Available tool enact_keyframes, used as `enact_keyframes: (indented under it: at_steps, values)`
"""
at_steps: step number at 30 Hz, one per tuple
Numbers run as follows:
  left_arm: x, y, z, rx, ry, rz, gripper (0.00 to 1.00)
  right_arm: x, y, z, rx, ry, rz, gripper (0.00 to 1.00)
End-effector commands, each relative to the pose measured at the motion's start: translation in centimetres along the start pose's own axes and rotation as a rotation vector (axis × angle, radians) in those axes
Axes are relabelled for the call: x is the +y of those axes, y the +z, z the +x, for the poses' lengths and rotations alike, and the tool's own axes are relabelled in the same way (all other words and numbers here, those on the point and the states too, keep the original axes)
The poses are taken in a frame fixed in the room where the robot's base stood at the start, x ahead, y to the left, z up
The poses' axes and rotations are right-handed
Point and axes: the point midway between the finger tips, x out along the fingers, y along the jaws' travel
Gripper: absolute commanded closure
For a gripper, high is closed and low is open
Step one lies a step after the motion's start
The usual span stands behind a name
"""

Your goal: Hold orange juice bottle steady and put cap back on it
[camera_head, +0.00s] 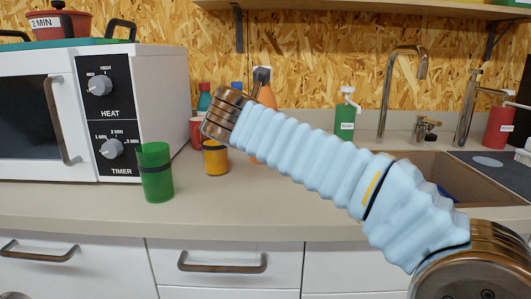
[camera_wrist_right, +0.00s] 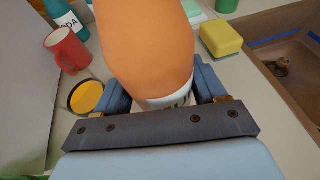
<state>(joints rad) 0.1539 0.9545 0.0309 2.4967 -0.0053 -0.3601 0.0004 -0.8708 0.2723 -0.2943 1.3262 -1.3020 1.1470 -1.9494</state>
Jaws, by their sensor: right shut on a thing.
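An orange bottle (camera_wrist_right: 145,45) with a white label fills the top middle of the right wrist view. My right gripper (camera_wrist_right: 163,88) is shut on it, with one blue finger on each side near the label. In the head view my light-blue right arm reaches across from the right and hides most of the bottle and the gripper. The bottle's mouth is out of the wrist view, and I cannot make out a loose cap. My left gripper is not in view.
A green cup (camera_head: 155,172) and a yellow-filled cup (camera_head: 215,160) stand left of my arm, beside the microwave (camera_head: 160,110). A red mug (camera_wrist_right: 67,47) and yellow sponge (camera_wrist_right: 220,38) are near the bottle. A sink (camera_head: 425,165) lies right.

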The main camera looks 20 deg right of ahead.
Motion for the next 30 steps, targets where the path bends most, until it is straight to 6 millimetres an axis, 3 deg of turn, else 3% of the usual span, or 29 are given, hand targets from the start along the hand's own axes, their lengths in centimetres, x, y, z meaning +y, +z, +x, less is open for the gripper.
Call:
enact_keyframes:
  at_steps: [10,15,21,30]
  values:
    - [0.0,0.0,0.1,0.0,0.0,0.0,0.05,-0.1,-0.2,0.3,-0.001,-0.001,0.0,1.0]
    - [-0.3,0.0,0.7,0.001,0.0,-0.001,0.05,-0.4,-1.9,2.6,0.0,-0.001,-0.003,1.0]
    - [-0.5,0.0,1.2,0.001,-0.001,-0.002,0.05,-0.3,-4.1,3.2,-0.001,0.002,-0.001,1.0]
    - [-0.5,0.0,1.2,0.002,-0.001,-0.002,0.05,-0.3,-4.1,3.3,-0.002,0.001,0.0,1.0]
